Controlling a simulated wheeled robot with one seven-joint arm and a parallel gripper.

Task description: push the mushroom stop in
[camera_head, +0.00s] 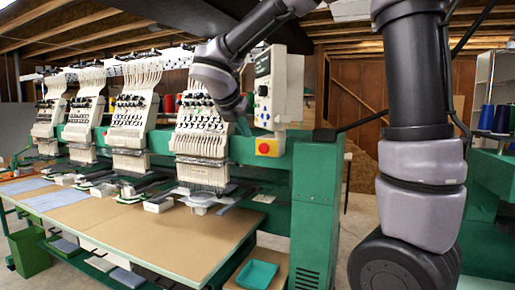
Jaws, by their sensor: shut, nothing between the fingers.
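The mushroom stop is a round red button (265,148) on a yellow plate, set on the green beam of the embroidery machine just under its control panel. How far the button stands out cannot be told at this size. My arm reaches in from the upper right and bends down in front of the machine heads. My gripper (243,126) is at its end, small and partly hidden by the wrist. It is shut and empty, to the upper left of the button and apart from it in the picture.
The control panel (264,88) stands close above the button, right of my wrist. Several white embroidery heads (203,130) line the beam to the left. A brown worktable (150,237) lies below, with a teal tray (257,275) near its right end.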

